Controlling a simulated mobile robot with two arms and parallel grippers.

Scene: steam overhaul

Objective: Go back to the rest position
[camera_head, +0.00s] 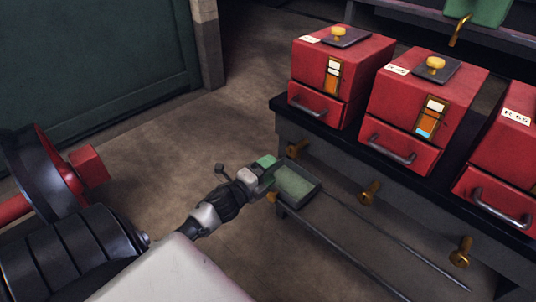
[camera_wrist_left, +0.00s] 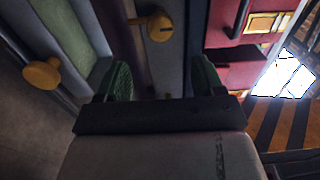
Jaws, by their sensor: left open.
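My left gripper (camera_head: 267,170) is in the middle of the head view, at the left end of the dark bench. Its arm reaches in from the lower left. In the left wrist view its two green-padded fingers (camera_wrist_left: 163,80) stand wide apart with nothing between them. A small green-lined tray (camera_head: 295,183) is right beside the gripper in the head view; I cannot tell whether they touch. My right gripper is in neither view.
Red boxes with drawer handles (camera_head: 343,75) (camera_head: 424,107) stand on the dark bench (camera_head: 335,150). Brass knobs (camera_head: 369,191) stick out from its front, above a low shelf (camera_head: 360,235). A red and black wheel-like part (camera_head: 40,175) is at left. Bare floor (camera_head: 150,130) lies between.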

